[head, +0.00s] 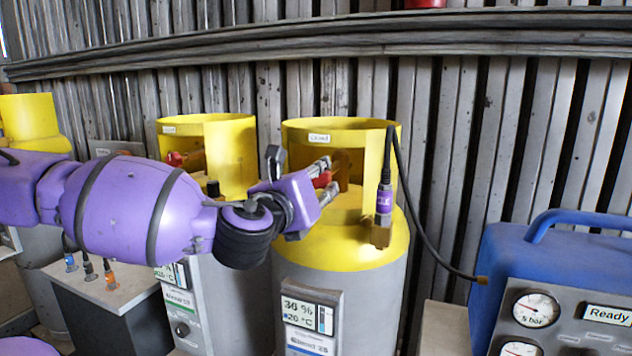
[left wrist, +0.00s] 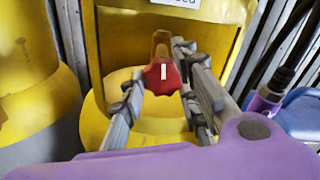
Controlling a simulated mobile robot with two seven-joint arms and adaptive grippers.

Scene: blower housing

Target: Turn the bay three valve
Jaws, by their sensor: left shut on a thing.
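A grey cylinder (head: 333,260) with a yellow top and collar (head: 305,130) stands in the middle of the head view. Its collar tag (head: 319,138) appears to read "Closed". A red valve handle (left wrist: 163,77) with a white mark sits inside the collar opening, in front of a brass-coloured valve body (left wrist: 161,44). My left gripper (head: 325,178) reaches in from the left, with its fingers on either side of the red handle, shut on it. In the head view the fingers partly hide the handle. I cannot read a bay number. My right gripper is not in view.
Another yellow-topped cylinder (head: 236,155) with a red handle (head: 175,159) stands to the left. A purple-labelled connector (head: 384,203) and black hose (head: 412,205) run from the middle cylinder to a blue unit (head: 520,262) reading "Ready". A corrugated wall stands behind.

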